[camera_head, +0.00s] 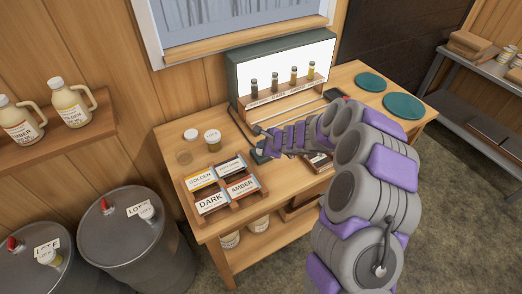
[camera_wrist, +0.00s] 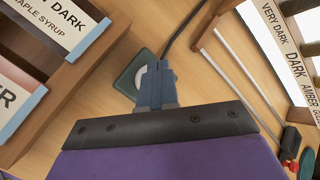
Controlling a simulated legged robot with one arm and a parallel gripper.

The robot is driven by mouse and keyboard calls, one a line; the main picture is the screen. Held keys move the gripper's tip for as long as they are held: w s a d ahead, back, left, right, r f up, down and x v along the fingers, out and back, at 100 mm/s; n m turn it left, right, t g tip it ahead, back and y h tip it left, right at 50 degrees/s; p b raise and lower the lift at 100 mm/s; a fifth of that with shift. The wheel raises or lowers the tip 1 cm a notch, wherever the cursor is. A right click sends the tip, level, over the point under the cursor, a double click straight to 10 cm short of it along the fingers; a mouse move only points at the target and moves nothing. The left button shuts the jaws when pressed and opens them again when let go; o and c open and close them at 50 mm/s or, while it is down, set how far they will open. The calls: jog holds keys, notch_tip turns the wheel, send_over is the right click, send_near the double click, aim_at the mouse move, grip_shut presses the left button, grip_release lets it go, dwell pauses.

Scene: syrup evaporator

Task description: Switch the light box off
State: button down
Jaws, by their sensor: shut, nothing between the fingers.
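The light box (camera_head: 233,77) stands at the back of the wooden table, and its front panel glows white behind a row of sample bottles. Its lit edge also shows in the wrist view (camera_wrist: 266,40). A dark green square switch base (camera_wrist: 126,82) with a pale round button (camera_wrist: 138,78) lies on the table, and a dark cable (camera_wrist: 186,24) runs beside it. My gripper (camera_wrist: 156,68) is shut and empty, with its tips over the button and partly hiding it. I cannot tell whether they touch it. In the head view my gripper (camera_head: 268,146) is just in front of the light box's left end.
A rack of grade cards (camera_head: 224,200) sits left of my gripper, with two small jars (camera_head: 213,138) behind it. Metal rods (camera_wrist: 249,80) lie on the table before the light box. Two green discs (camera_head: 404,106) lie at the right end.

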jog(key=shift+f, duration=0.35)
dwell(0.6)
jog(key=shift+r, duration=0.2)
jog(key=shift+d+r+p, duration=0.1)
jog(key=shift+r+p, duration=0.35)
jog(key=shift+r, duration=0.15)
notch_tip(320, 180, up, 6)
jog(key=p, duration=0.5)
dwell(0.5)
